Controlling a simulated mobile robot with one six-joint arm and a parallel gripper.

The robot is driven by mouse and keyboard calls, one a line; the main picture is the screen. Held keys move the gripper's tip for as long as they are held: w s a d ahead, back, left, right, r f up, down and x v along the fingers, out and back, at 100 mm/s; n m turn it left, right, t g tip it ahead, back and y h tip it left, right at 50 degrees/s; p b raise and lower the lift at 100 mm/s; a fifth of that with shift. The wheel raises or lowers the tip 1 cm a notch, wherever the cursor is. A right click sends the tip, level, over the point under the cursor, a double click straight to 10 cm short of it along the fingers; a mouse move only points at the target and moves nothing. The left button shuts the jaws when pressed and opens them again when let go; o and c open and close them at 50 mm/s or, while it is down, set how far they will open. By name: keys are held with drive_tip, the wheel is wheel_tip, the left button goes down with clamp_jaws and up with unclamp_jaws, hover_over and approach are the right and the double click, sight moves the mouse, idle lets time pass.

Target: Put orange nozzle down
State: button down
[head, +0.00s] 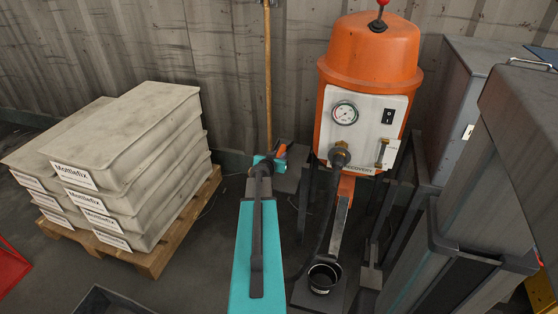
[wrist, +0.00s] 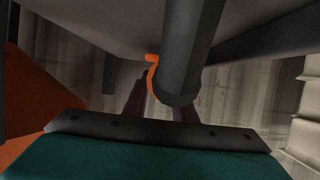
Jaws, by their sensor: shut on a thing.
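The orange nozzle (head: 282,151) is a small orange piece at the tip of my teal arm in the head view, just right of my gripper (head: 266,160). In the wrist view a curved orange part of the nozzle (wrist: 152,72) shows between my dark reddish fingers (wrist: 162,104). My gripper is shut on it. A thick dark cylinder (wrist: 191,50) hides part of the fingers and nozzle there. In the head view the nozzle is above or beside a dark grey ledge (head: 289,180); I cannot tell whether they touch.
An orange machine (head: 368,60) with a gauge (head: 345,113) stands to the right, with a black cup (head: 323,278) below it. A brown upright pole (head: 268,70) is behind my gripper. Stacked grey sacks (head: 130,140) lie on a pallet (head: 180,235) at left. Grey cabinets (head: 470,90) stand right.

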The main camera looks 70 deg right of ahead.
drive_tip(key=shift+f, duration=0.85)
drive_tip(key=shift+f+b, duration=0.15)
drive_tip(key=shift+b, duration=0.2)
drive_tip(key=c, duration=1.5)
unclamp_jaws()
drive_tip(key=shift+o, duration=0.2)
drive_tip(key=shift+r+p, duration=0.25)
drive_tip(key=shift+p, duration=0.1)
drive_tip(key=shift+v, duration=6)
